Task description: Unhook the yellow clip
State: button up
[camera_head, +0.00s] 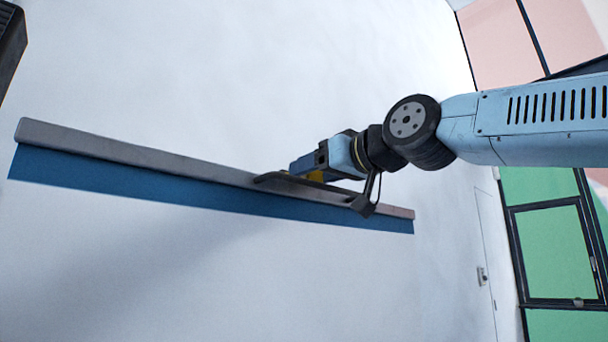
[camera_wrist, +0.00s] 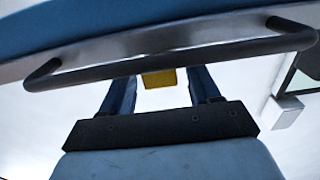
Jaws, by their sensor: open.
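A small yellow piece, which looks like the yellow clip (camera_wrist: 160,79), shows in the wrist view between my fingers, just below a dark bar. A bit of yellow also shows under my gripper in the head view (camera_head: 316,176). My gripper (camera_head: 294,167) is open at the long wall rail, with its two blue fingers apart on either side of the yellow piece in the wrist view (camera_wrist: 163,76). The bar hides the fingertips and the top of the yellow piece. I cannot tell whether the fingers touch it or what it hooks onto.
A dark handle-like bar (camera_wrist: 140,68) crosses close in front of my fingers. The grey rail (camera_head: 150,152) with a blue band (camera_head: 110,180) runs along the white wall. Green and pink panels (camera_head: 555,250) stand at the right. The wall below the rail is clear.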

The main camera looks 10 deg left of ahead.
jog(key=shift+x, duration=1.1)
jog(key=shift+c, duration=0.2)
grip_shut()
